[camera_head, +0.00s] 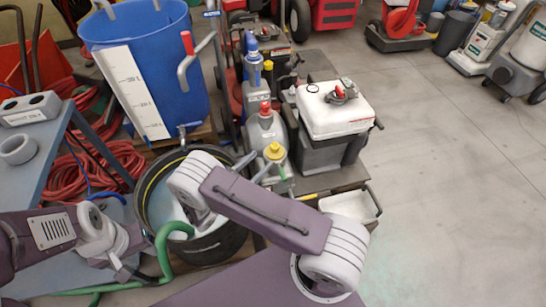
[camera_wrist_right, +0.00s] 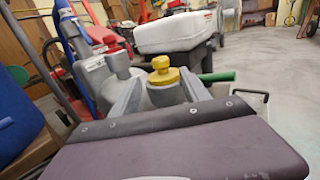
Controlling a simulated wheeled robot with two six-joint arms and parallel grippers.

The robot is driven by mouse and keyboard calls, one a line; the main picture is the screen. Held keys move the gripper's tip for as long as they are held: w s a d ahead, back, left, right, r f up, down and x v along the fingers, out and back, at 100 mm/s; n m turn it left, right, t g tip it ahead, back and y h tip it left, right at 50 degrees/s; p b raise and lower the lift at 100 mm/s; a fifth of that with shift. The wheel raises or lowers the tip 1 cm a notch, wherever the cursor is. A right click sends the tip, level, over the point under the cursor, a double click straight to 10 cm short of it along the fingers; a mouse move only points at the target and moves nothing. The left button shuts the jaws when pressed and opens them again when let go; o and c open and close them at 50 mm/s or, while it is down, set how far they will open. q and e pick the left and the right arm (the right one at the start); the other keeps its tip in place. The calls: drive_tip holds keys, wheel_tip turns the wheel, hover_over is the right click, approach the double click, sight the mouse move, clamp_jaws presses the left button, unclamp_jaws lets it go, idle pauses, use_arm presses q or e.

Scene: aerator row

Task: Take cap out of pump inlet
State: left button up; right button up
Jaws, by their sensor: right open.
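The yellow cap (camera_head: 273,152) sits on top of a grey pump fitting, just right of the round black tub in the head view. In the right wrist view the cap (camera_wrist_right: 163,72) stands upright on the grey fitting (camera_wrist_right: 165,94). My right gripper (camera_wrist_right: 161,82) is open, with its two grey fingers on either side of the cap and fitting in that picture. I cannot tell whether the fingers touch them.
A blue barrel (camera_head: 165,60) stands behind the black tub (camera_head: 232,241). A grey canister with a red cap (camera_head: 265,125) and a white-topped machine (camera_head: 335,108) stand close behind the yellow cap. A green hose (camera_head: 162,245) curves over the tub.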

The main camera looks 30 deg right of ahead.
sight(272, 151)
drive_tip(key=x, duration=0.3)
drive_tip(key=shift+b, duration=0.35)
drive_tip(key=b+x, duration=0.2)
drive_tip(key=x, duration=0.2)
drive_tip(key=shift+d, duration=0.4)
drive_tip(key=shift+w+d, duration=0.1)
drive_tip(key=shift+d, duration=0.15)
drive_tip(key=shift+r, duration=0.15)
clamp_jaws()
